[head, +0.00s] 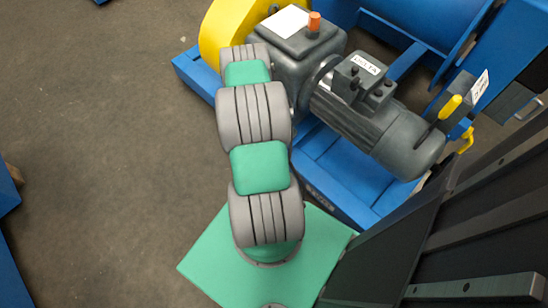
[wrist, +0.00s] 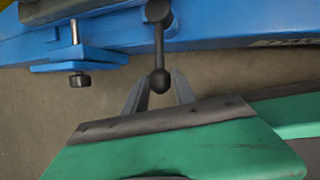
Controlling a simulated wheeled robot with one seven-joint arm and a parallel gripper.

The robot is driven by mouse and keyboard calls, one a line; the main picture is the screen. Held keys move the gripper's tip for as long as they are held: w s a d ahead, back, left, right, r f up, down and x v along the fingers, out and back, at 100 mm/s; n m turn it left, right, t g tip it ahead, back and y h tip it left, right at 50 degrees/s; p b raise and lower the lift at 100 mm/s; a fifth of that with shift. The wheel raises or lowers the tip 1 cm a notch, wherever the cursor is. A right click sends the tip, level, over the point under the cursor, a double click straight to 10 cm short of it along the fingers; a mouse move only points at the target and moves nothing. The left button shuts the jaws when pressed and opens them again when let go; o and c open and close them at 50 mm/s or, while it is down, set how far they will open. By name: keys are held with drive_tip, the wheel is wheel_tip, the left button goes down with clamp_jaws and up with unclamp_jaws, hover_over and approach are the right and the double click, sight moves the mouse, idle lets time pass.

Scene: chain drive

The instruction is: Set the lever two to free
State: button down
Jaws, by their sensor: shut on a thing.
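A dark lever (wrist: 159,45), a thin rod with a round knob at its lower end, hangs from a dark pivot on a blue frame in the wrist view. My gripper (wrist: 161,76) is shut on this lever, with one finger on each side near the knob. No label shows on it, so I cannot tell its number or its marked positions. In the head view my arm hides the gripper and this lever. Two yellow handles, an upper one (head: 451,107) and a lower one (head: 466,140), show right of the motor, apart from my arm.
A grey motor (head: 378,125) and gearbox (head: 300,52) sit on a blue base (head: 340,180), with a yellow guard (head: 215,35) behind. A blue bracket with a bolt (wrist: 80,80) is left of the lever. A dark ribbed structure (head: 450,230) stands at right.

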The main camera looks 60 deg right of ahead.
drive_tip(key=shift+s, duration=0.25)
drive_tip(key=c, duration=1)
unclamp_jaws()
drive_tip(key=shift+c, duration=0.2)
drive_tip(key=shift+w, duration=0.1)
drive_tip(key=p+v, duration=0.2)
drive_tip(key=v, duration=0.5)
drive_tip(key=shift+r+p, duration=0.35)
drive_tip(key=shift+p, duration=0.05)
drive_tip(key=shift+a, duration=0.15)
